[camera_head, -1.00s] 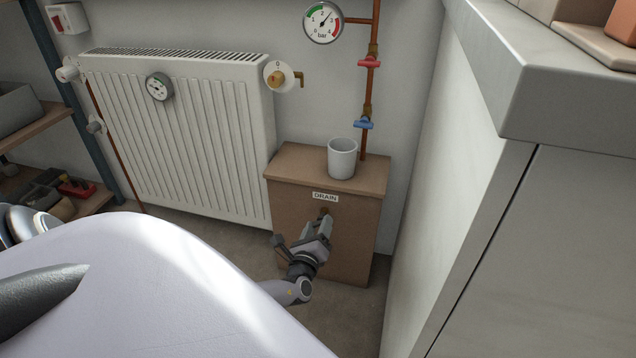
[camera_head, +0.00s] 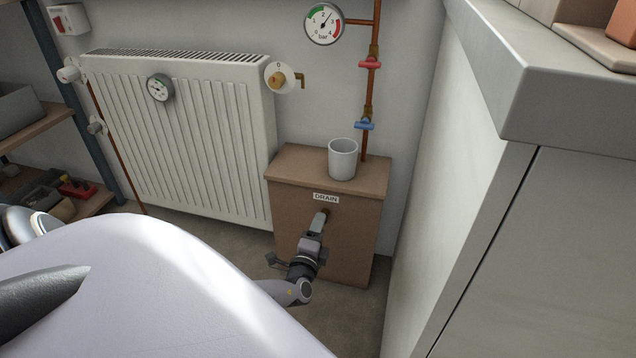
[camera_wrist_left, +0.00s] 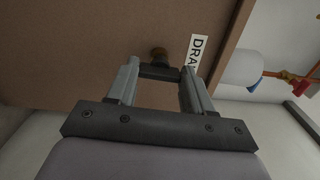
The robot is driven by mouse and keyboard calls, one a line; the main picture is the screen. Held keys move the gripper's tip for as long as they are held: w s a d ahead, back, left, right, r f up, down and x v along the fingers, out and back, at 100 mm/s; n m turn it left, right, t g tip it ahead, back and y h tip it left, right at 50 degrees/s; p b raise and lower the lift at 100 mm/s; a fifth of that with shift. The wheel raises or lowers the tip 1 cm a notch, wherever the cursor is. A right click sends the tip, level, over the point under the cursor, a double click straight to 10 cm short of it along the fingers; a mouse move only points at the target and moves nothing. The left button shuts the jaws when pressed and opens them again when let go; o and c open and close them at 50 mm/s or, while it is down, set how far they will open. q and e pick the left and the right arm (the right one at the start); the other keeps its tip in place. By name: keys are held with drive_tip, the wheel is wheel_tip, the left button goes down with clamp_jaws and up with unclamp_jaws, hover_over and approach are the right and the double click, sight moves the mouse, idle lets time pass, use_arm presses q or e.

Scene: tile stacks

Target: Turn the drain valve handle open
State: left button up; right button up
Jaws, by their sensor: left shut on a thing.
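The drain valve sits on the front of a brown box (camera_head: 283,213), just below a white DRAIN label (camera_head: 326,198). The label also shows in the left wrist view (camera_wrist_left: 195,52), with its text running down the picture. My left gripper (camera_head: 318,220) reaches up to the valve from below. In the head view the gripper mostly hides the handle. My right gripper is not in view.
A white cup (camera_head: 342,158) stands on the box top. A copper pipe with a red valve (camera_head: 369,64), a blue valve (camera_head: 364,124) and a pressure gauge (camera_head: 324,23) rises behind. A radiator (camera_head: 180,135) is left; a grey counter (camera_head: 560,90) is right.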

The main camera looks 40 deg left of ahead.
use_arm(q)
drive_tip(key=shift+d+f+n, duration=0.1)
drive_tip(key=shift+n, duration=0.4)
drive_tip(key=o, duration=1)
drive_tip(key=shift+o, duration=0.2)
drive_tip(key=shift+s, duration=0.15)
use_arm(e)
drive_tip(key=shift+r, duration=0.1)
use_arm(q)
drive_tip(key=p+v, duration=0.2)
drive_tip(key=v, duration=0.5)
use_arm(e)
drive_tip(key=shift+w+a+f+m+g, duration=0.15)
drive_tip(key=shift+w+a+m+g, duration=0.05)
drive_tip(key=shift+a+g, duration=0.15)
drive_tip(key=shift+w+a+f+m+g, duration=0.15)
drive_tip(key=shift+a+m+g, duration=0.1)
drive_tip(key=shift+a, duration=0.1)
